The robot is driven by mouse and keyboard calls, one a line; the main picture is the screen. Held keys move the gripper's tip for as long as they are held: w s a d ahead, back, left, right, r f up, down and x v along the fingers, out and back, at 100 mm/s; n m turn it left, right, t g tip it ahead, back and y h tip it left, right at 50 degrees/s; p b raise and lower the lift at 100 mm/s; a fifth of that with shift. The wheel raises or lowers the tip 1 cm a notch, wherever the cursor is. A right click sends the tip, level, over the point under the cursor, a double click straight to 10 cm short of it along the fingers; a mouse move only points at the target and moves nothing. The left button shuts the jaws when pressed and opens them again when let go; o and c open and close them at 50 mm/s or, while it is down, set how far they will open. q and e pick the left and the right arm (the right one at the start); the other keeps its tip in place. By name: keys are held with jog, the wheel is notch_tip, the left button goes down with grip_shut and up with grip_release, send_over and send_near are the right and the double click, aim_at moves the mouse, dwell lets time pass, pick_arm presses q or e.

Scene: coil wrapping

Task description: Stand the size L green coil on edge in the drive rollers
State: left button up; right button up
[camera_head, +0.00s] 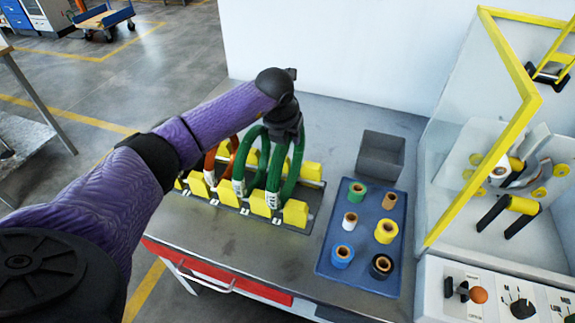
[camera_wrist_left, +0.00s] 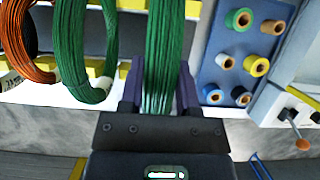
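Two green coils stand on edge in a rack with yellow blocks (camera_head: 295,213). One green coil (camera_head: 252,160) is in the middle of the rack; the other green coil (camera_head: 292,175) is at its right. Size labels are too small to read. My left gripper (camera_head: 289,138) points down at the top of the right-hand green coil. In the left wrist view this coil (camera_wrist_left: 165,50) runs between the two fingers (camera_wrist_left: 160,92); whether they press on it is unclear. Black rollers with yellow parts (camera_head: 522,205) sit in the machine at the right. My right gripper is out of view.
An orange coil (camera_head: 224,158) stands at the rack's left. A blue tray (camera_head: 331,275) with several tape rolls and an open grey bin (camera_head: 381,155) lie between rack and machine. A yellow frame (camera_head: 530,110) edges the machine. Control boxes (camera_head: 500,297) stand in front.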

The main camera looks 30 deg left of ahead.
pick_arm(q)
grip_shut()
dwell(0.9)
